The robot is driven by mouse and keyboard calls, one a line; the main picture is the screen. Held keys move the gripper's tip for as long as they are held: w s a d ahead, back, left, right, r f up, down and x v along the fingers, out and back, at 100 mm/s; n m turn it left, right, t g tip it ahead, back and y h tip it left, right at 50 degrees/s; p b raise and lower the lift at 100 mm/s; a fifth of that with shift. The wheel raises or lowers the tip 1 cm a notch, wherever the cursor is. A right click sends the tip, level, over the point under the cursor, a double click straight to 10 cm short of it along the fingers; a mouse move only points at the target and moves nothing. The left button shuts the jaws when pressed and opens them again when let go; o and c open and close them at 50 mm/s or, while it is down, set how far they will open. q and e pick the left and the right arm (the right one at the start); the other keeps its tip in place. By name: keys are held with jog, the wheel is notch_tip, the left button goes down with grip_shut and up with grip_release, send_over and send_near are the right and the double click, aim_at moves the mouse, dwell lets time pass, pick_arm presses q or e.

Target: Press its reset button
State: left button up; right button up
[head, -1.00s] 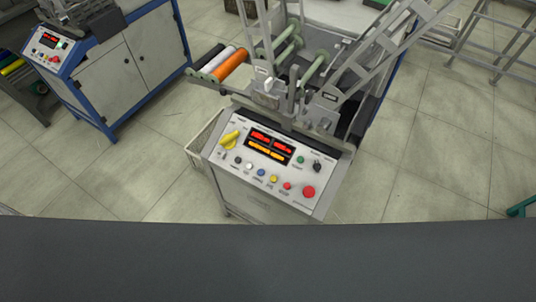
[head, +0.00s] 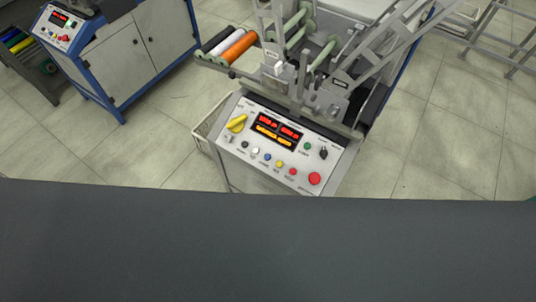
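The winding machine's white control panel (head: 262,172) faces me near the middle of the head view. A row of small buttons runs along its lower part: black (head: 245,144), white (head: 255,151), blue (head: 267,157), yellow (head: 279,164) and small red (head: 292,171). A large red button (head: 314,179) sits at the right end. A green button (head: 307,146) and a black knob (head: 323,153) are above it. The labels are too small to read, so I cannot tell which is reset. The display (head: 276,130) is lit red and orange. Neither gripper is in view.
A yellow rotary switch (head: 236,124) is at the panel's left. Rollers, one orange (head: 238,47), and metal frames rise behind the panel. A second blue-framed machine (head: 140,50) stands at the back left. A metal rack (head: 510,40) is at the upper right. Tiled floor between them is clear.

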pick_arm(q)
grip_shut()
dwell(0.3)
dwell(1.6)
